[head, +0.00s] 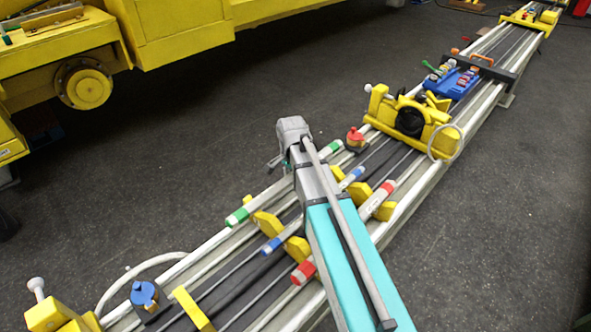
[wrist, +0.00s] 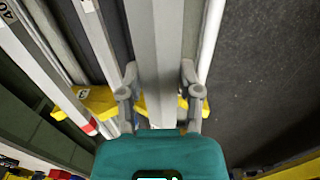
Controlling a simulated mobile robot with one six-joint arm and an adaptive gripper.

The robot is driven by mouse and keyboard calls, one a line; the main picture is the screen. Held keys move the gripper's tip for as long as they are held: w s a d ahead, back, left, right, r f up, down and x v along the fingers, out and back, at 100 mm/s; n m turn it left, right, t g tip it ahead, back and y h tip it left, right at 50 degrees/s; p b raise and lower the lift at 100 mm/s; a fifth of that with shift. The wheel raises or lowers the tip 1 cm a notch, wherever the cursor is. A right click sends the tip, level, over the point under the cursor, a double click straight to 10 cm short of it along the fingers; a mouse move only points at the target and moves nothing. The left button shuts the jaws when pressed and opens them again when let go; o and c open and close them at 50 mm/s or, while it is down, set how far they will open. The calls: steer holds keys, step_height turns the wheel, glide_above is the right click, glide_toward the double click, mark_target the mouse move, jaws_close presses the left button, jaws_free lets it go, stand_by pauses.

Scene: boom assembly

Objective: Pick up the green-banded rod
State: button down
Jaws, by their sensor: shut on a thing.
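The green-banded rod (head: 237,216) shows in the head view as a pale rod with a green band at each end, running along the left side of the rail bench; its middle is hidden behind my arm. In the wrist view my gripper (wrist: 160,98) has one finger on each side of a grey rod (wrist: 158,45), shut on it. From its place at the floor side of the row, this is the green-banded rod; no green band shows there. My fingers are hidden in the head view. Whether the rod touches its support I cannot tell.
Blue-banded (head: 272,246) and red-banded (head: 303,272) rods lie alongside on yellow supports (head: 298,249). A red-topped knob (head: 355,138), a yellow clamp unit (head: 410,118) and a blue tray (head: 452,83) stand farther along. A yellow machine (head: 180,30) is at the back left. Dark floor surrounds the bench.

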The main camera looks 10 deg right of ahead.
steer(key=s+a+r+p, duration=0.1)
steer(key=s+r+p, duration=0.1)
steer(key=s, duration=0.6)
steer(key=shift+a+r+p, duration=0.35)
steer(key=shift+r+p, duration=0.05)
steer(key=shift+r, duration=0.4)
steer(key=shift+f, duration=0.1)
steer(key=shift+s+f+b, duration=0.1)
steer(key=shift+f+b, duration=0.7)
steer(key=shift+b, duration=0.1)
steer(key=shift+d, duration=0.1)
